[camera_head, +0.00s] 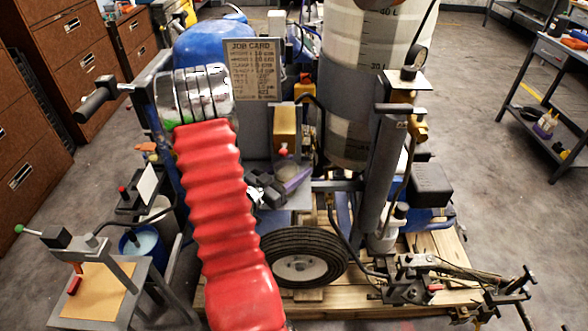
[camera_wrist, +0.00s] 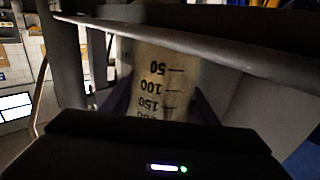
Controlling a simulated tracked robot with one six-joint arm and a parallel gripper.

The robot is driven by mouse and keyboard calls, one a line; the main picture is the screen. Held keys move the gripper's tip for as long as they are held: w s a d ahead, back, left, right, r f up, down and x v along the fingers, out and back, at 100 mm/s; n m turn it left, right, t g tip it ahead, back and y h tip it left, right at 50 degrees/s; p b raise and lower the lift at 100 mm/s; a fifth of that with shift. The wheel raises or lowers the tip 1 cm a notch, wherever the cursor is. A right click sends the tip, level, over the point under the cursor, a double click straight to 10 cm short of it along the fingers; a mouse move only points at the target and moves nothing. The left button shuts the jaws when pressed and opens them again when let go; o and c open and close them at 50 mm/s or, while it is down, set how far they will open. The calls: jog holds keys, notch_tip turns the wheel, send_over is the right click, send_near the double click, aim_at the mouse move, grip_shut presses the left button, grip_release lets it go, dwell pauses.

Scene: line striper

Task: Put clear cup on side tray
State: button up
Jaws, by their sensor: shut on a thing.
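The clear cup (camera_wrist: 165,75) fills the middle of the wrist view. It is see-through, with black volume marks that read upside down. My gripper (camera_wrist: 160,105) is shut on it, with dark fingers on both sides of its wall. In the head view my gripper (camera_head: 278,188) is at the machine's middle, just above the wheel; the cup there is small and mostly hidden. A grey side stand with a tan top (camera_head: 97,290) is at the lower left. I cannot tell whether this is the side tray.
A black wheel (camera_head: 303,262) is below my gripper, and a tall white tank (camera_head: 358,90) stands behind it. A job card (camera_head: 254,69) and a yellow box (camera_head: 285,127) are close by. A blue bucket (camera_head: 143,245) is at the left.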

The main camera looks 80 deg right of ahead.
aim_at(277, 180)
jog(key=shift+f, duration=0.1)
jog(key=o, duration=1)
jog(key=shift+o, duration=0.2)
jog(key=shift+v, duration=6.05)
